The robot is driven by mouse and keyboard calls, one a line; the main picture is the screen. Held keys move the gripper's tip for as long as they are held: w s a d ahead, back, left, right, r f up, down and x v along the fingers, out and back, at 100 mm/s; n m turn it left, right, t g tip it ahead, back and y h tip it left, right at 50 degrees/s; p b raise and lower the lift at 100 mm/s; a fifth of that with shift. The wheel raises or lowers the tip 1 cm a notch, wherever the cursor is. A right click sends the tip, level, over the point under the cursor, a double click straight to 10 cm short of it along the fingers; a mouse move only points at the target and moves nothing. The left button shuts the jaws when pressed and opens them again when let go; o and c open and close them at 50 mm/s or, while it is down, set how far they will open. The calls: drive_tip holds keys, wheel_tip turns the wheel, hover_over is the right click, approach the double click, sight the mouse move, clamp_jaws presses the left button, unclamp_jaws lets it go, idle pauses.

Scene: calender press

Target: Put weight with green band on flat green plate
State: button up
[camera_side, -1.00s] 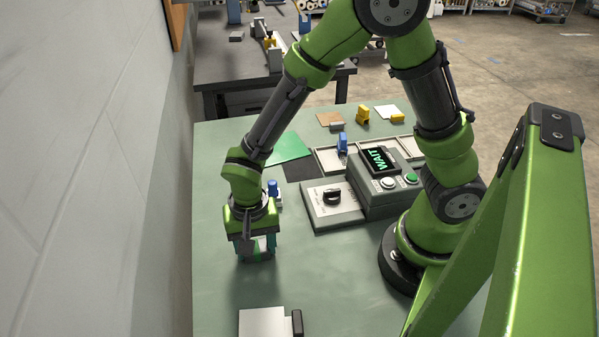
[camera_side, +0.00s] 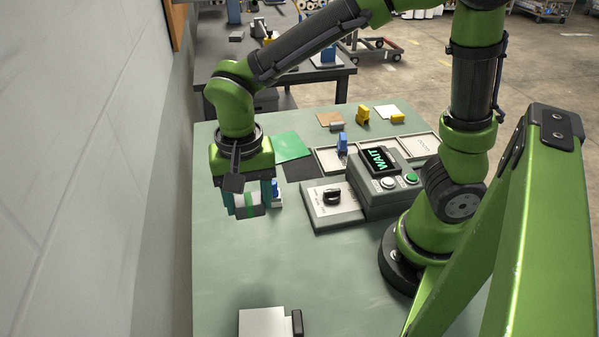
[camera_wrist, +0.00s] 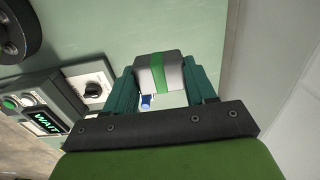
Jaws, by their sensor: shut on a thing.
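The weight with the green band (camera_side: 248,205) is a grey block with a green stripe. My gripper (camera_side: 249,200) is shut on it and holds it above the left side of the table. In the wrist view the weight (camera_wrist: 158,73) sits between the two teal fingers of my gripper (camera_wrist: 161,85). The flat green plate (camera_side: 291,147) lies on the table behind and to the right of my gripper in the side view, with nothing on it. The plate cannot be made out in the wrist view.
A control box with a "WAIT" display (camera_side: 384,180) and a dial panel (camera_side: 333,205) stand right of my gripper. A blue-topped item (camera_side: 276,192) is close behind the weight. A dark square (camera_side: 299,167) lies beside the plate. A grey block (camera_side: 263,322) sits at the front.

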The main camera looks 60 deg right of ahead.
drive_tip(key=shift+r, duration=0.95)
drive_tip(key=w+d+m, duration=0.2)
drive_tip(key=d+m, duration=0.7)
drive_tip(key=d, duration=1.7)
wheel_tip(320, 180, down, 9)
drive_tip(key=shift+s+r, duration=0.1)
drive_tip(key=shift+w+f, duration=0.2)
drive_tip(key=shift+f, duration=0.15)
approach(274, 138)
drive_tip(key=s+a+f, duration=0.1)
drive_tip(key=s+a, duration=0.1)
drive_tip(key=s+a+f, duration=0.1)
drive_tip(key=a, duration=0.1)
drive_tip(key=shift+s+f, duration=0.1)
drive_tip(key=shift+f, duration=2)
drive_tip(key=shift+f, duration=0.1)
